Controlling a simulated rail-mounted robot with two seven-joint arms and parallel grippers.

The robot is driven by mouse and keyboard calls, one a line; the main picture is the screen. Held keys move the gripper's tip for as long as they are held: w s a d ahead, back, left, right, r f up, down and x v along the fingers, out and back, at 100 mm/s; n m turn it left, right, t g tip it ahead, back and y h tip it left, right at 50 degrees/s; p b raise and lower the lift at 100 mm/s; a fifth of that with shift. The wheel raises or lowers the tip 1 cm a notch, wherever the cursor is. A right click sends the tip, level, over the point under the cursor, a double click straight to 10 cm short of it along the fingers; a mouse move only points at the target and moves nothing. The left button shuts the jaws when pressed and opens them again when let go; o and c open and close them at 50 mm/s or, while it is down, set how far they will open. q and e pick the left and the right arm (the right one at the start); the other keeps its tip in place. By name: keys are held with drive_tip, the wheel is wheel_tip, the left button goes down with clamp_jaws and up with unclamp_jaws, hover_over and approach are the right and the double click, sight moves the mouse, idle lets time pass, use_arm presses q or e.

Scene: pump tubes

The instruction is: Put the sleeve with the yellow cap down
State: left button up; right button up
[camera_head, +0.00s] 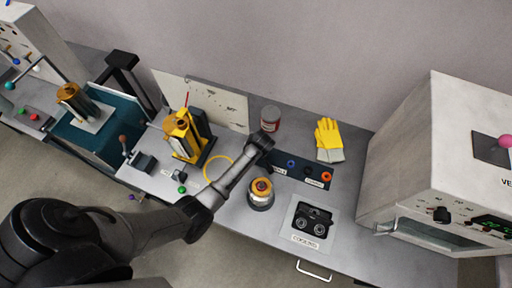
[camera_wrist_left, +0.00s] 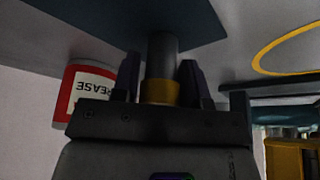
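My left gripper (camera_head: 263,142) points down at the left end of a dark blue mat (camera_head: 276,157); it fills the lower middle of the left wrist view (camera_wrist_left: 160,75). Between its fingers is a grey sleeve with a yellow cap (camera_wrist_left: 161,92). The cap is at the palm end and spans the gap between the fingers. The sleeve's far end meets the dark mat in that view; I cannot tell whether it touches. The arm hides the sleeve in the head view. My right gripper is not in view.
Blue (camera_head: 291,163), dark (camera_head: 308,170) and orange (camera_head: 327,176) caps stand along the mat. A grease can (camera_head: 270,118) stands close behind the gripper; yellow gloves (camera_head: 328,138) lie further right. A yellow ring (camera_head: 207,166) and a round jar (camera_head: 261,194) are nearby.

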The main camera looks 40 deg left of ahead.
use_arm(q)
drive_tip(key=o, duration=0.3)
drive_tip(key=shift+o, duration=0.2)
drive_tip(key=shift+r, duration=0.3)
drive_tip(key=p+v, duration=0.2)
drive_tip(key=v, duration=0.9)
drive_tip(key=shift+d+r+p, duration=0.15)
drive_tip(key=shift+r+p, duration=0.15)
drive_tip(key=shift+r, duration=0.05)
